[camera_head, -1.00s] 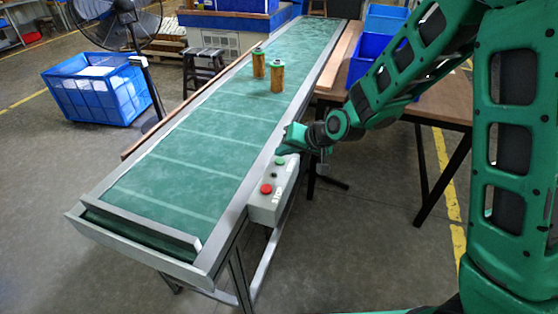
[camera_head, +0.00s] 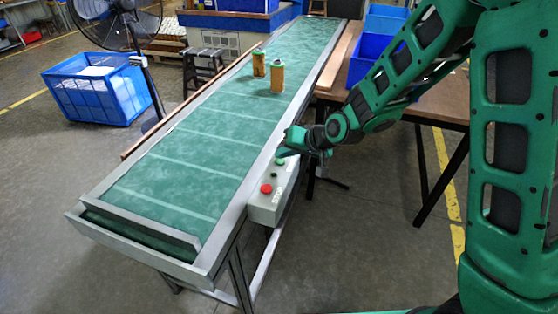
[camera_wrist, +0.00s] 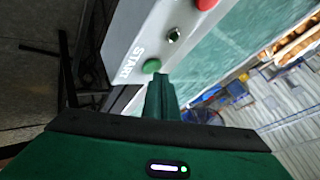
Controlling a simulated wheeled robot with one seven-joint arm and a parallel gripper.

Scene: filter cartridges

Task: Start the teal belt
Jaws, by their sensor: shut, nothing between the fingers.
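The teal belt (camera_head: 200,150) runs away from me on a grey-framed conveyor. A grey control box (camera_head: 262,209) is fixed to its right side. It carries a red button (camera_head: 266,188), a small dark selector and a green button (camera_head: 279,161). In the wrist view the green button (camera_wrist: 152,66) sits beside the word START, with the red button (camera_wrist: 205,4) farther off. My gripper (camera_head: 282,153) is shut and empty, its fingertips (camera_wrist: 160,77) right by the green button. I cannot tell whether they touch it. Two orange cartridges (camera_head: 259,63) (camera_head: 277,79) stand on the belt.
A wooden table (camera_head: 440,111) with blue bins (camera_head: 368,58) stands right of the belt, behind my arm. A blue crate (camera_head: 98,90), a fan (camera_head: 118,20) and a stool (camera_head: 203,66) are at the left. Floor at the front left is clear.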

